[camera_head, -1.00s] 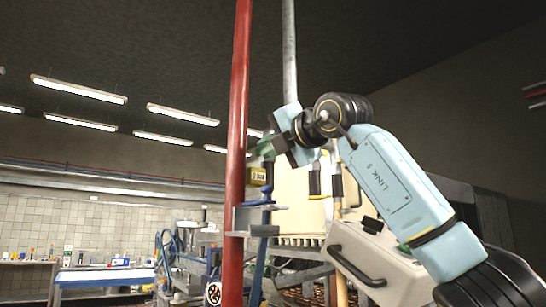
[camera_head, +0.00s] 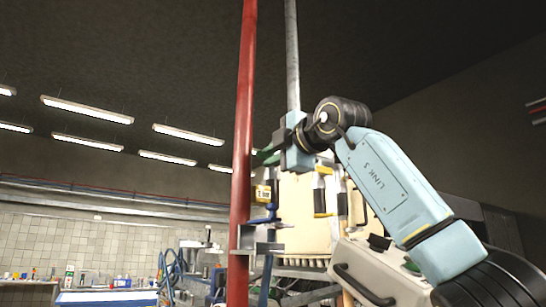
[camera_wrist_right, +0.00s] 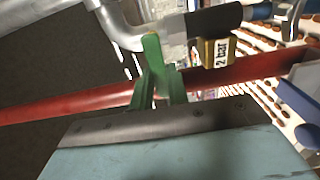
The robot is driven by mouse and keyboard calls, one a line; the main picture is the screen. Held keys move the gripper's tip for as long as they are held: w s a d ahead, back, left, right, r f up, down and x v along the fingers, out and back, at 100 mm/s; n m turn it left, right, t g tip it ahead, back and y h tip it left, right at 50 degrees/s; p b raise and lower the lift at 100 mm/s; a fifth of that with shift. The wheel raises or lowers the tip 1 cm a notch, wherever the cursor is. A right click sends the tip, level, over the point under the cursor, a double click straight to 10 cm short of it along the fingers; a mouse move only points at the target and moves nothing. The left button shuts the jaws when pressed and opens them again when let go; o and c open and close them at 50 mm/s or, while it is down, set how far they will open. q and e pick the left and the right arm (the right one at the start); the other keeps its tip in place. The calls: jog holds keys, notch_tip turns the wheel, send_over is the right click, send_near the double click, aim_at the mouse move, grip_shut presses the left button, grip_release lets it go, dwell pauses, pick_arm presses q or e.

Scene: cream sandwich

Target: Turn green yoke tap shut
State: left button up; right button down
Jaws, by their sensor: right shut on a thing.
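The green yoke tap (camera_wrist_right: 153,52) shows in the right wrist view as a light green bar in front of a grey bent pipe (camera_wrist_right: 120,25). My right gripper (camera_wrist_right: 158,88) has dark green fingers and is shut on the lower part of this bar. In the head view my right gripper (camera_head: 266,154) reaches left to just beside the red pipe; its body hides most of the tap there. My left gripper is in neither view.
A red vertical pipe (camera_head: 243,120) stands close left of the gripper. A yellow tag (camera_head: 262,194) and a blue-handled fitting (camera_head: 265,221) sit below it. A grey pipe (camera_head: 292,60) rises above. A pale case (camera_head: 370,268) stands below my right arm.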

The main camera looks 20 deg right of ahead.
dwell(0.3)
jog(key=c, duration=1.4)
grip_release()
jog(key=shift+o, duration=0.2)
